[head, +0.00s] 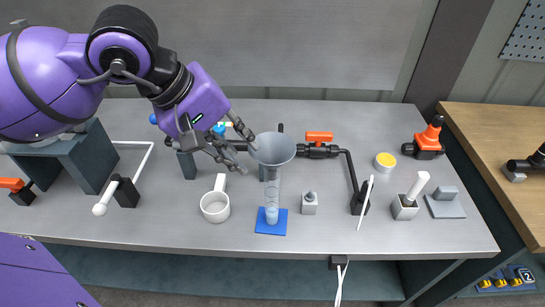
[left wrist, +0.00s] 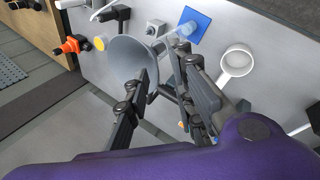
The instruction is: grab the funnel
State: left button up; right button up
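The grey funnel (head: 275,148) stands upright with its wide mouth up, over a clear graduated cylinder (head: 272,200) on a blue square mat (head: 279,229). My left gripper (head: 245,148) is open just left of the funnel's cone, its fingers pointing toward it. In the left wrist view the funnel (left wrist: 130,58) shows beyond the fingers of the gripper (left wrist: 162,66), and one finger overlaps its rim. Whether a finger touches the funnel I cannot tell. My right gripper is not in view.
A white mug (head: 215,206) stands left of the mat. A pipe with an orange-handled valve (head: 319,138) runs behind and right of the funnel. A small grey block (head: 309,204) and a white rod (head: 365,203) are to the right. The front strip of the bench is mostly clear.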

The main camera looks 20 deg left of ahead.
aim_at(257, 156)
pick_arm(q)
jog(key=x, duration=0.2)
jog(key=d+x, duration=0.1)
jog(key=x, duration=0.1)
jog(key=shift+w+r+p, duration=0.1)
jog(key=shift+w+p, duration=0.15)
jog(key=shift+p, duration=0.1)
jog(key=shift+w+f, duration=0.1)
jog(key=shift+f, duration=0.2)
jog(key=shift+c, duration=0.5)
grip_shut()
